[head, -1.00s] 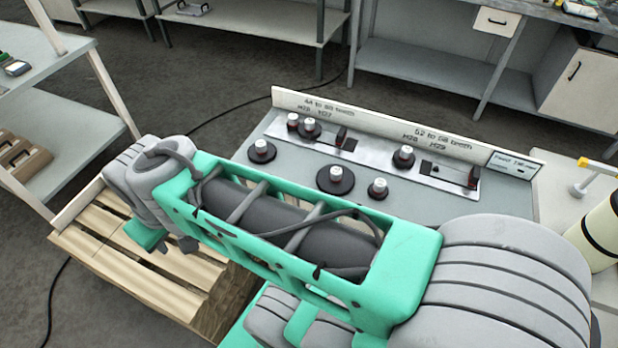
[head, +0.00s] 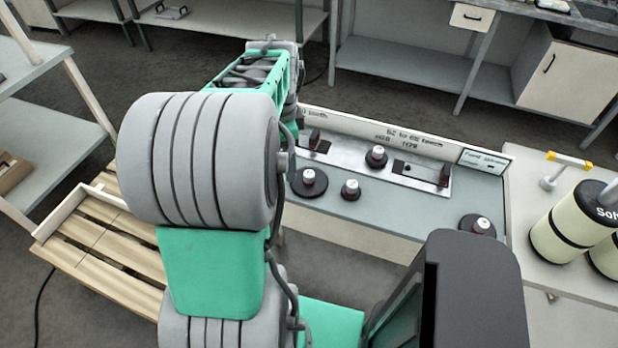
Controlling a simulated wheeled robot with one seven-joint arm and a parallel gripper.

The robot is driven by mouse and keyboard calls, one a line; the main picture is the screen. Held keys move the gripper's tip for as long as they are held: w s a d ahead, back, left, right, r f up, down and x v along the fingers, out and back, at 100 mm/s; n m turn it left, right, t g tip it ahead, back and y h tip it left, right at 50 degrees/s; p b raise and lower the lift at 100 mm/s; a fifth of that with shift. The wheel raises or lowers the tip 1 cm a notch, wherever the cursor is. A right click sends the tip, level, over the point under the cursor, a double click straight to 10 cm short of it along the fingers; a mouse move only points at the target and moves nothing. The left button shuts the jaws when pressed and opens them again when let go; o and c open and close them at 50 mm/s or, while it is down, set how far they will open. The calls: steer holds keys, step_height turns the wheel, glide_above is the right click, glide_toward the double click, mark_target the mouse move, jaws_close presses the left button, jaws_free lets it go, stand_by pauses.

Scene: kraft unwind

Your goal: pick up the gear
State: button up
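Several dark round gears with pale hubs and reddish collars are on the grey bench top (head: 400,212). A large gear (head: 309,182) and a smaller gear (head: 350,189) stand near the middle. Another gear (head: 377,156) is on the metal strip behind them, and one gear (head: 478,226) is at the right front corner. Nothing shows which one the task means. My green and grey arm covers the left part of the bench. My gripper is not visible, and the far end of my arm hides behind its own links.
A labelled back board (head: 410,142) runs along the bench's rear, with a metal strip (head: 400,170) before it. Cream canisters (head: 565,225) stand on the right table. A slatted wooden pallet (head: 95,240) is at left. Grey shelving stands behind, across open floor.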

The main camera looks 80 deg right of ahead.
mark_target(308, 173)
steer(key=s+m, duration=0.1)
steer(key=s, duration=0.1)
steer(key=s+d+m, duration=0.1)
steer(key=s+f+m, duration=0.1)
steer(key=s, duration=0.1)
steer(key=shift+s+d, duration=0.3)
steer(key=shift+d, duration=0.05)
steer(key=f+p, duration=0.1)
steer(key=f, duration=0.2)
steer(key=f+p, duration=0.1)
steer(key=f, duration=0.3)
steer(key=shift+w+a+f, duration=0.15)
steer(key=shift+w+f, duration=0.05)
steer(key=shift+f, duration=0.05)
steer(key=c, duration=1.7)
